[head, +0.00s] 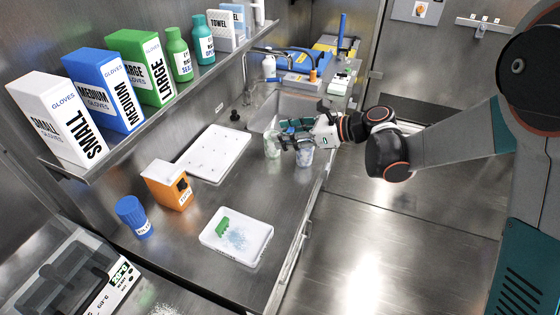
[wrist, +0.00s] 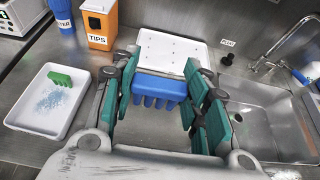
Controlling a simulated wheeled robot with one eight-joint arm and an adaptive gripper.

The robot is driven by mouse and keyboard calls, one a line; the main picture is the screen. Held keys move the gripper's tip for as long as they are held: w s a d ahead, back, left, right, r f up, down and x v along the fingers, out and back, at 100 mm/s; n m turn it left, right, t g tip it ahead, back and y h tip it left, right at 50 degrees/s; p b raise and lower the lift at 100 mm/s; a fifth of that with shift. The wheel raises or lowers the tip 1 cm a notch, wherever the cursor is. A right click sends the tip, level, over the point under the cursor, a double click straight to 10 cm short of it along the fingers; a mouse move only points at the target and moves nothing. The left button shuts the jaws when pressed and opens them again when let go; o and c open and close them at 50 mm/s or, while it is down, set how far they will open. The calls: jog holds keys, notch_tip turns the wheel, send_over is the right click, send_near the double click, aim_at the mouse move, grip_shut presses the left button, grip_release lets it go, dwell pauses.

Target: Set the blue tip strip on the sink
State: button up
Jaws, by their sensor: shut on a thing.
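My gripper (wrist: 160,84) is shut on the blue tip strip (wrist: 158,88), a short bar with several prongs pointing down, held between the teal fingers. In the head view my gripper (head: 285,138) is at the near side of the sink, and I cannot make out the strip there. The steel sink (head: 285,107) is sunk into the counter under the faucet. In the wrist view the sink (wrist: 262,122) lies right of the strip, which appears over the counter short of the basin. The fingers hide part of the sink's left edge.
A white perforated board (head: 214,153) lies left of the sink. A white tray (head: 237,236) holds a green strip (head: 222,227). An orange tips box (head: 167,186) and a blue-lidded container (head: 134,217) stand nearby. Two translucent cups, greenish (head: 272,146) and bluish (head: 304,153), are beside my gripper.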

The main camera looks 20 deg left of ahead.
aim_at(286, 190)
jog(key=shift+f, duration=0.4)
notch_tip(286, 190, down, 19)
jog(key=b, duration=0.7)
jog(key=shift+f, duration=0.1)
jog(key=o, duration=0.8)
jog(key=shift+o, duration=0.2)
jog(key=w+p+v, duration=0.1)
jog(key=p+v, duration=0.3)
jog(key=v, duration=0.8)
jog(key=shift+s, duration=0.4)
